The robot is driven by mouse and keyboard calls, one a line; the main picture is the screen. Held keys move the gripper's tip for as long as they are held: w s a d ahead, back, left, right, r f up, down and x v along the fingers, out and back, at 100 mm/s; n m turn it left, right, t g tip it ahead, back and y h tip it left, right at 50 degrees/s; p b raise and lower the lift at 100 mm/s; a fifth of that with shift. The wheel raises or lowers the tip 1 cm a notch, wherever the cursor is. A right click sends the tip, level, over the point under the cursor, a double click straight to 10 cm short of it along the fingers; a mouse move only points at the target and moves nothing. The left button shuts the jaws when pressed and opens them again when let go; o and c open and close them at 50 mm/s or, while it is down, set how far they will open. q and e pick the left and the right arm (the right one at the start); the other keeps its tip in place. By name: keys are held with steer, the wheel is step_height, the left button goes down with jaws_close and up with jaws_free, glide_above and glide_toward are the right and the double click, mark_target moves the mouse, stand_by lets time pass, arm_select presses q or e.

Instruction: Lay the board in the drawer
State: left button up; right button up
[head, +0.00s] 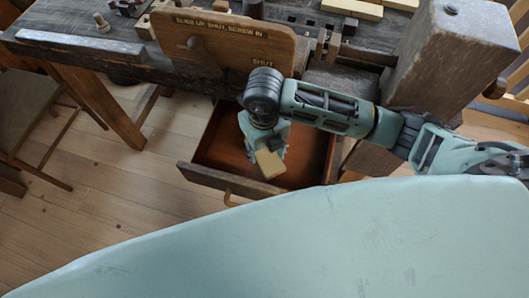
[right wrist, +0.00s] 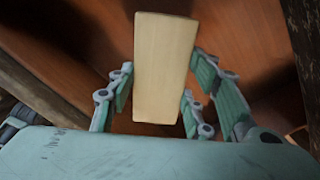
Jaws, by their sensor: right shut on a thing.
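The board (head: 268,164) is a small pale wooden block. My right gripper (head: 262,148) is shut on it and holds it over the open drawer (head: 215,177). In the right wrist view the board (right wrist: 165,65) stands between the two fingers of the gripper (right wrist: 160,95), with the reddish-brown drawer floor (right wrist: 255,50) behind it. I cannot tell how far above the floor the board is. The drawer is pulled out from under the workbench and the part of it I see looks empty. My arm hides some of its inside. My left gripper is not in view.
A wooden panel (head: 225,40) with lettering stands upright at the bench front, above the drawer. A thick wooden block (head: 440,55) rises at the right. A small turned spool (head: 102,22) and pale boards (head: 352,9) lie on the bench. The floor (head: 130,195) left of the drawer is clear.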

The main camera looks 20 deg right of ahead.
mark_target(264, 152)
step_height(264, 152, down, 4)
steer(key=shift+r, duration=0.2)
steer(key=shift+f, duration=0.1)
steer(key=o, duration=1.1)
steer(key=shift+o, duration=0.2)
step_height(264, 152, up, 12)
steer(key=p, duration=0.9)
steer(key=shift+r, duration=0.2)
